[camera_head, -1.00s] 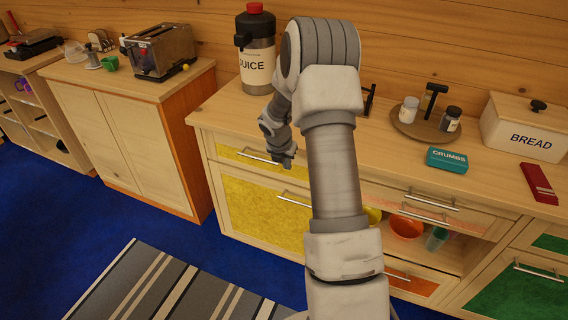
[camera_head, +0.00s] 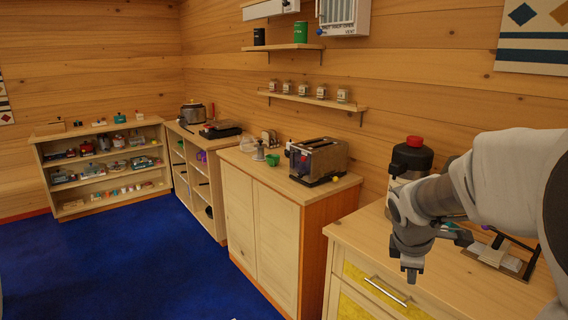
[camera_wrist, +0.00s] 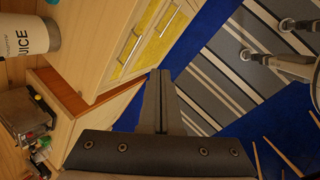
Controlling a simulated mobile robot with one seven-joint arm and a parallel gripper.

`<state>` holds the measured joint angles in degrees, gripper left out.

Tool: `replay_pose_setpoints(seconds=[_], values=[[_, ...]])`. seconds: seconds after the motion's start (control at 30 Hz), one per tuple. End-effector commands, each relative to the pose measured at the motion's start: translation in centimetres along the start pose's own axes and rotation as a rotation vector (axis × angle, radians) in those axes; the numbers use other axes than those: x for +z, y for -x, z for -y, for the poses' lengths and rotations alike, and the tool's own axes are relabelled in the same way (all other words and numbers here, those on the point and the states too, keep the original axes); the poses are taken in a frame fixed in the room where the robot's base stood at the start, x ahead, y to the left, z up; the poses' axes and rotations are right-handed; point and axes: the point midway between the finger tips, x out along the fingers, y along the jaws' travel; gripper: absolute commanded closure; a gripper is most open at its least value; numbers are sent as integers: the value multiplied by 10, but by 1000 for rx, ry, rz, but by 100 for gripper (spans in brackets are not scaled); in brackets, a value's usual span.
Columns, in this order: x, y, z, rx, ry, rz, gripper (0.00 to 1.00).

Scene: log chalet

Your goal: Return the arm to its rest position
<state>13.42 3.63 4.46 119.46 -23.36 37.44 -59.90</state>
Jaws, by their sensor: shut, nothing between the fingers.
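My arm (camera_head: 505,185) reaches in from the right edge of the head view, bent, with the wrist hanging down over the front of the right-hand counter. My gripper (camera_head: 411,276) points down, in front of the juice dispenser and near the yellow drawer front. In the wrist view my gripper (camera_wrist: 160,75) is shut with its fingers together and nothing between them. Beyond the fingers there are the yellow drawer fronts, the blue floor and the striped rug.
The juice dispenser (camera_head: 410,160) stands behind my wrist; it also shows in the wrist view (camera_wrist: 30,38). A toaster (camera_head: 318,160) is on the cabinet to the left. The yellow drawer (camera_head: 372,285) is close to my gripper. The blue floor (camera_head: 130,255) at the left is clear.

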Motion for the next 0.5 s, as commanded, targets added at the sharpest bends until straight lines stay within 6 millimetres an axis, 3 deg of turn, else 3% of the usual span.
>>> replay_pose_setpoints(seconds=[0.03, 0.2, 0.5], values=[[-1, 21, 7, 11, -77, -13, 100], [-5, 74, 41, 16, -363, -69, 100], [-10, 144, 113, -40, -853, -200, 100]])
